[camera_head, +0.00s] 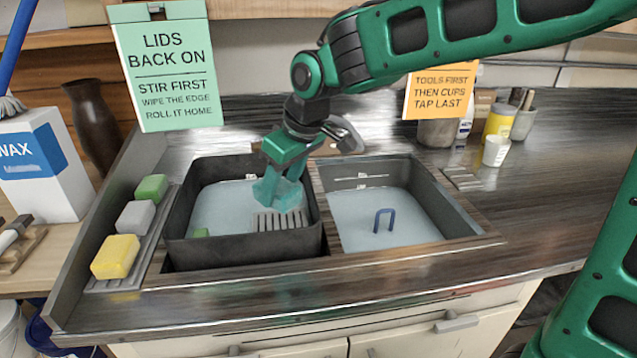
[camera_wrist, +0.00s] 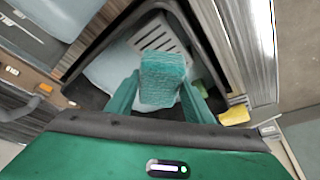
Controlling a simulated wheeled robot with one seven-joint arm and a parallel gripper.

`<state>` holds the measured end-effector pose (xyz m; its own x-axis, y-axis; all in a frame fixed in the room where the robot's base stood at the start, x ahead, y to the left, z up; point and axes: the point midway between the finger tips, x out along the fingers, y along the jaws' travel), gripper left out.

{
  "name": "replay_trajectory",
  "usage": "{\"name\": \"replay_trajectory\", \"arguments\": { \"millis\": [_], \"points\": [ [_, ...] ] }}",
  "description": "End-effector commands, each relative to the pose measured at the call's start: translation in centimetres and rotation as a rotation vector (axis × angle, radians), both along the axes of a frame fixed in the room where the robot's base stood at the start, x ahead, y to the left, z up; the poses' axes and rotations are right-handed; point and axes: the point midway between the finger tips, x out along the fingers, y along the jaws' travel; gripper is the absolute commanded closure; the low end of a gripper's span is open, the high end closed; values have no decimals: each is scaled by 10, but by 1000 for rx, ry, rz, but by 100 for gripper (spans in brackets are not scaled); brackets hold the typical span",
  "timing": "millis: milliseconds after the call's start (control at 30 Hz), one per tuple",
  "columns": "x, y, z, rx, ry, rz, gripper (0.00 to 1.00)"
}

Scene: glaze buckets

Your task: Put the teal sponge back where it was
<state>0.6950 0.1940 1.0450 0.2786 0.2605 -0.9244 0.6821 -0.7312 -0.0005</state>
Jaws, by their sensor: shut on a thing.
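My gripper (camera_head: 277,190) is shut on the teal sponge (camera_head: 289,197) and holds it over the left basin (camera_head: 245,243), a dark tub with pale liquid. In the wrist view the sponge (camera_wrist: 163,78) sits between the two green fingers. Beneath it lies a grey slotted rack (camera_head: 283,221), which also shows in the wrist view (camera_wrist: 150,35). Whether the sponge touches the rack or the liquid I cannot tell. A long tray (camera_head: 150,250) left of the basin bears a green sponge (camera_head: 152,188), a grey sponge (camera_head: 136,218) and a yellow sponge (camera_head: 115,257).
A small green thing (camera_head: 201,232) is in the left basin's near corner. The right basin (camera_head: 440,205) holds pale liquid and a blue handle (camera_head: 384,220). A white cup (camera_head: 496,151) and containers stand at the back right. A white box (camera_head: 45,165) stands left. The right counter is mostly clear.

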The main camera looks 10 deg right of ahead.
Motion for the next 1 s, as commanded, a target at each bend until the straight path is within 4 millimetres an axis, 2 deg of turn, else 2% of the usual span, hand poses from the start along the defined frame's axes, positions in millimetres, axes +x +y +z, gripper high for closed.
{"name": "replay_trajectory", "arguments": {
  "millis": [233,367,467,700,867,1000],
  "points": [
    [5,-5,1,0,0,-13,70],
    [22,-28,3,0,0,-65,70],
    [43,-59,6,1,1,-131,70],
    [91,-156,14,2,0,-318,70],
    [112,-226,19,1,-1,-443,70],
    [122,-291,23,1,0,-551,70]
  ]
}}
